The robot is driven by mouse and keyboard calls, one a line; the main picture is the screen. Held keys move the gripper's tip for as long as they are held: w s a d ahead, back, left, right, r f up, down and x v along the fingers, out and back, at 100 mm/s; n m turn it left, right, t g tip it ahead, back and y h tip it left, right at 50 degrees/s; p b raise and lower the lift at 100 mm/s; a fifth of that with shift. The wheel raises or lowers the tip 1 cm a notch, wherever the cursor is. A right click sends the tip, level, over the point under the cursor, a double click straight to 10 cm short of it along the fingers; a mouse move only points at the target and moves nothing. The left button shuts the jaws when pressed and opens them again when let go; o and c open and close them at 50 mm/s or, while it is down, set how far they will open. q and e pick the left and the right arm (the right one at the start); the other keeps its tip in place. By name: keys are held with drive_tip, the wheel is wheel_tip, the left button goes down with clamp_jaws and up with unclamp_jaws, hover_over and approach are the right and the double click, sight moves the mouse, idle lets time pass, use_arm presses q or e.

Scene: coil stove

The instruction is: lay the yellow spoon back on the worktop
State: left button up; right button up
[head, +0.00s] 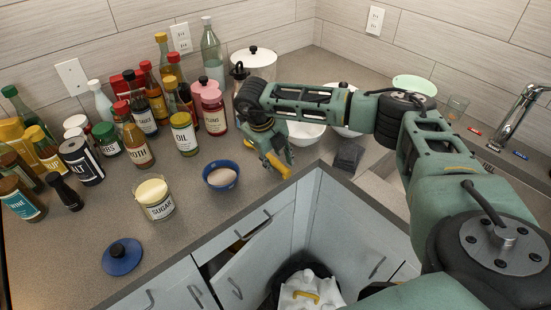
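A yellow piece that looks like the spoon (279,167) shows right at the fingertips of my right gripper (274,156), low over the worktop (225,205) near its inner corner edge. The gripper hides part of it. I cannot tell whether the fingers are shut on it or whether it touches the worktop. My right arm reaches in from the right. My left gripper is not in view.
A blue bowl (221,175), the sugar jar (155,199) and a blue lid (122,256) stand left of the gripper. Bottles and jars crowd the back left. White bowls (304,133) and a dark block (348,155) are to the right.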

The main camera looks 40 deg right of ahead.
drive_tip(key=shift+r, duration=0.2)
drive_tip(key=shift+a+r, duration=0.1)
drive_tip(key=shift+r, duration=0.1)
drive_tip(key=b+v, duration=0.3)
drive_tip(key=v, duration=0.8)
drive_tip(key=shift+r, duration=0.3)
